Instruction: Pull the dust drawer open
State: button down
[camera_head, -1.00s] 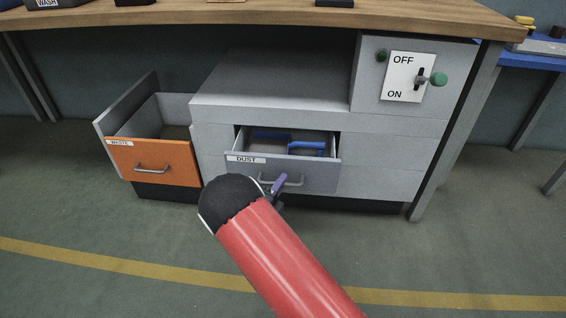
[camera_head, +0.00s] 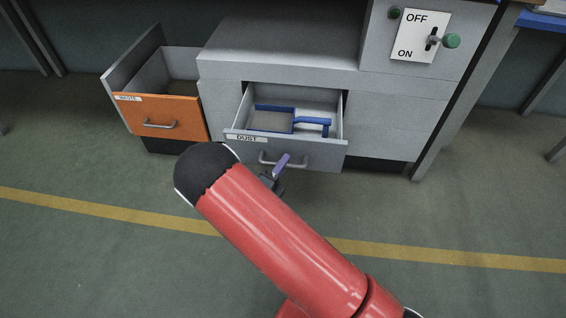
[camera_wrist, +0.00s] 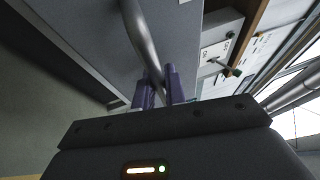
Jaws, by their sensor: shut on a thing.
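The grey dust drawer (camera_head: 310,156), labelled DUST, stands pulled out of the grey cabinet. A blue-edged item (camera_head: 290,119) lies inside it. My gripper (camera_head: 277,170) is at the drawer's front, partly hidden behind my red arm. In the wrist view, the purple fingers of my gripper (camera_wrist: 158,88) are shut on the drawer's curved metal handle (camera_wrist: 142,38). The handle also shows in the head view (camera_head: 268,160).
An orange waste drawer (camera_head: 160,118) stands open to the left. A switch panel (camera_head: 420,36) marked OFF and ON, with a green-knobbed lever, is at the upper right. The floor in front is clear, with a yellow line (camera_head: 450,257).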

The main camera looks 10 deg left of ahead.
jog(key=c, duration=1.5)
grip_release()
jog(key=shift+o, duration=0.2)
jog(key=shift+a, duration=0.1)
jog(key=v, duration=0.7)
jog(key=shift+s, duration=0.3)
jog(key=s+d+r+m+g+h, duration=0.2)
jog(key=d+r+m+g, duration=0.6)
jog(key=d+m, duration=0.4)
jog(key=s+d+r+m+g+h, duration=0.1)
jog(key=s+d+r+m+g, duration=0.1)
jog(key=d+r+m+g, duration=0.85)
jog(key=s+d+r+m+t+y, duration=0.1)
jog(key=s+r+m+t+y, duration=0.2)
jog(key=m, duration=1)
jog(key=s+d+r+m+t+y, duration=0.1)
jog(key=s+r+m+t+y, duration=0.2)
jog(key=m, duration=0.9)
jog(key=s+r+y, duration=0.3)
jog(key=s+y, duration=0.2)
jog(key=s, duration=0.1)
jog(key=shift+s+m+p, duration=0.35)
jog(key=shift+s+p, duration=0.05)
